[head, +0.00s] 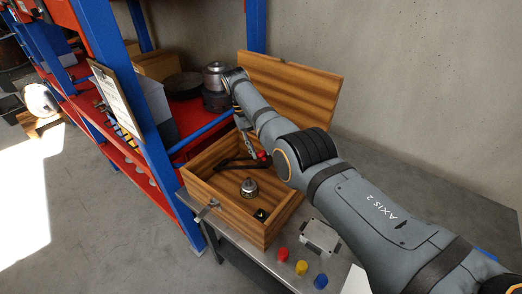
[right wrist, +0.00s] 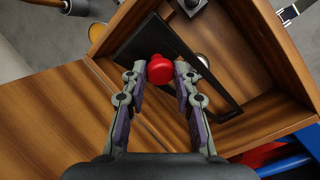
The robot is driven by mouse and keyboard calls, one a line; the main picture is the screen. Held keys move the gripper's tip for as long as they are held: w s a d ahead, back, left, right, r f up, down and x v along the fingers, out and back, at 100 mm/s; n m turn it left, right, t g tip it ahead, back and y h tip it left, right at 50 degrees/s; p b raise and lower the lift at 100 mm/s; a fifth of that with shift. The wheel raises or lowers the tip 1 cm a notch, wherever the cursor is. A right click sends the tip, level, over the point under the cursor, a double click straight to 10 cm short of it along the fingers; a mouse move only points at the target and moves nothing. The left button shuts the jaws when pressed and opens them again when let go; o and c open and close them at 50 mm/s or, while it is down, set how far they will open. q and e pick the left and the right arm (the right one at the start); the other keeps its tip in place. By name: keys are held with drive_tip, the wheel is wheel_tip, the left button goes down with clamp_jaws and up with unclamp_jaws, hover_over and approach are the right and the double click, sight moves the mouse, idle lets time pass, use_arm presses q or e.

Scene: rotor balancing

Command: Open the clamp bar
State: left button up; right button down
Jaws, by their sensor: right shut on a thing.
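The clamp bar (head: 232,162) is a black frame inside the open wooden box (head: 211,187), toward its back. It also shows as a dark frame in the right wrist view (right wrist: 214,90). Its red knob (head: 263,155) sits between my right fingertips in the right wrist view (right wrist: 160,68). My right gripper (head: 252,152) reaches down into the box from the back and is shut on this knob. I cannot tell the bar's exact tilt. A metal rotor-like part (head: 249,187) stands on the box floor in front of the bar. My left gripper is not in view.
The box's lid (head: 290,85) stands open behind. A metal latch (head: 205,210) sticks out at the box's front. Red, yellow and blue knobs (head: 301,268) and a grey block (head: 320,237) stand beside the box. A blue-and-red shelf (head: 165,130) is close on the left.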

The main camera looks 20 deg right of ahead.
drive_tip(key=shift+a, duration=0.2)
drive_tip(key=c, duration=1.4)
unclamp_jaws()
drive_tip(key=shift+f, duration=0.1)
drive_tip(key=shift+o, duration=1.3)
drive_tip(key=shift+w, duration=0.1)
drive_tip(key=shift+o, duration=0.6)
drive_tip(key=shift+w+a+f, duration=0.1)
drive_tip(key=shift+w+a, duration=0.1)
drive_tip(key=shift+s+d, duration=0.2)
drive_tip(key=shift+d, duration=0.05)
